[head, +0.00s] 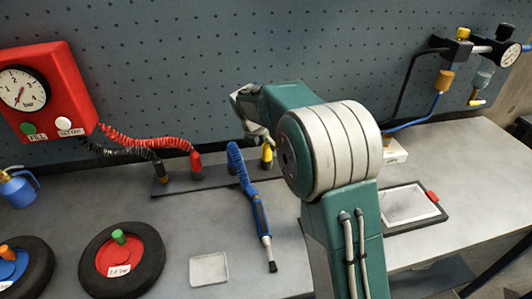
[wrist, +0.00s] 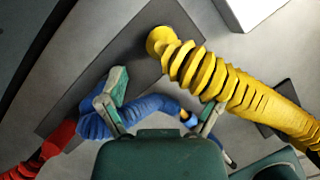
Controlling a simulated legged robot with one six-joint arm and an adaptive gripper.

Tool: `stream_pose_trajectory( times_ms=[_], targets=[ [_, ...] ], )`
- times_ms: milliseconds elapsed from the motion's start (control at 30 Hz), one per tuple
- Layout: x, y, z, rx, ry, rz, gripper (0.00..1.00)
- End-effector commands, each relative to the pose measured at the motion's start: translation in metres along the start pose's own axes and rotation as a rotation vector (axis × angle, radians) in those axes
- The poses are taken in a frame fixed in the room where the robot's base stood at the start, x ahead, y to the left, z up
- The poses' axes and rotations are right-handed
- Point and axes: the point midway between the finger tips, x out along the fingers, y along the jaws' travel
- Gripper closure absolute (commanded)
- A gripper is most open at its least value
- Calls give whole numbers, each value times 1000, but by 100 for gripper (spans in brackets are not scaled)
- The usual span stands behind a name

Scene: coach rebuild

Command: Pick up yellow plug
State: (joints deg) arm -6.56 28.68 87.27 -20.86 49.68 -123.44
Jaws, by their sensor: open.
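The yellow plug (head: 267,155) stands on a dark rail behind my arm in the head view, its upper part close to my gripper (head: 258,132). In the wrist view a yellow end (wrist: 158,42) sits on the dark rail, and a ribbed yellow length runs from it to the lower right. My gripper (wrist: 165,98) is open there, its two fingers spread apart. The ribbed yellow part passes just beyond the right finger. A blue hose (wrist: 155,104) crosses behind and between the fingers. I see nothing held.
The dark rail (head: 215,178) also carries red (head: 196,163) and black (head: 161,172) plugs with coiled hoses. A blue air tool (head: 262,220) lies on the bench. Two wheels, a small white tray (head: 208,269) and a framed panel (head: 408,205) stand around. A pegboard wall rises behind.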

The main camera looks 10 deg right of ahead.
Motion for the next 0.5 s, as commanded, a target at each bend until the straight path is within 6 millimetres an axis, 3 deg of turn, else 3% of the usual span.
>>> stream_pose_trajectory(
  times_ms=[500],
  targets=[
    [60,0,8,2,0,0,15]
  ],
)
